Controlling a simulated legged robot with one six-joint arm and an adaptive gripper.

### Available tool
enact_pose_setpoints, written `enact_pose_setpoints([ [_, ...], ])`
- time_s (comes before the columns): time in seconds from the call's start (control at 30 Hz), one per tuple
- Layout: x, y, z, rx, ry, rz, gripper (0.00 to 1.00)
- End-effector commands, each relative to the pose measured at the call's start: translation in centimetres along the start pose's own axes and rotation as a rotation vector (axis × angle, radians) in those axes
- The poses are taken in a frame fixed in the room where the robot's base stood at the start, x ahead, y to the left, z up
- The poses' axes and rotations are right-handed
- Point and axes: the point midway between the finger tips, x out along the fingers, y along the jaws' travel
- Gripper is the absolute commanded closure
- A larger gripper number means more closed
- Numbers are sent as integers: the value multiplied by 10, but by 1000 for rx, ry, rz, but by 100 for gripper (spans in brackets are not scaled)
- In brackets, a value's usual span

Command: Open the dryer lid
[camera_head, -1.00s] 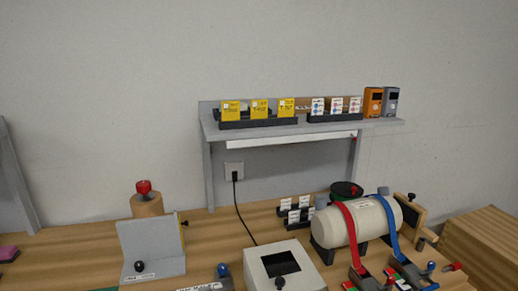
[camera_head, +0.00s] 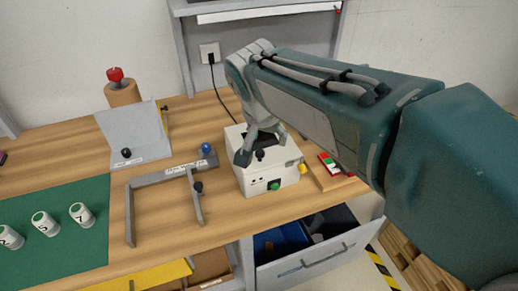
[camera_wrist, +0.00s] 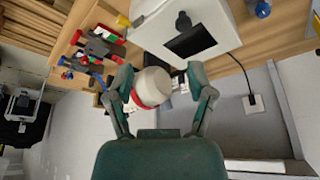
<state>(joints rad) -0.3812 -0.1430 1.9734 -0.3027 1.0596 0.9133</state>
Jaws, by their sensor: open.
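The dryer looks to be the white box (camera_head: 268,180) on the table, with a green button and a yellow part on its front. Its lid seems closed, with a dark window and a black knob (camera_head: 260,155) on top. In the wrist view the white box (camera_wrist: 222,22) is at the top, with its black knob (camera_wrist: 183,20) and dark window. My gripper (camera_head: 262,147) is over the lid in the head view, its fingers spread close to the knob and partly covering the lid. In the wrist view my gripper (camera_wrist: 162,82) is open and empty; I cannot tell if it touches.
A grey frame (camera_head: 165,178) and a grey stand (camera_head: 137,138) are left of the box. A green mat (camera_head: 60,240) holds white numbered cylinders. A drawer (camera_head: 315,262) stands open below the box. A white tank (camera_wrist: 152,86) with a red strap shows between my fingers.

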Motion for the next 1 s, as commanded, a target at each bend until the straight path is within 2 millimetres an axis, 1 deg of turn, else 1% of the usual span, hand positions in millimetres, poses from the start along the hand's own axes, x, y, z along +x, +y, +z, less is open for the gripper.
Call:
enact_pose_setpoints([
  [0.03,4,-15,-3,16,2,12,31],
  [0.1,6,-29,-6,46,8,26,31],
  [0.23,10,-41,-8,76,16,37,31],
  [0.37,18,-40,-9,82,16,39,31],
  [0.47,33,-39,-9,82,15,40,31],
  [0.6,60,-38,-9,82,15,40,31],
  [0.8,95,-37,-9,81,15,38,31],
  [0.9,107,-37,-10,81,17,38,31],
  [1.0,114,-36,-10,82,18,37,31],
])
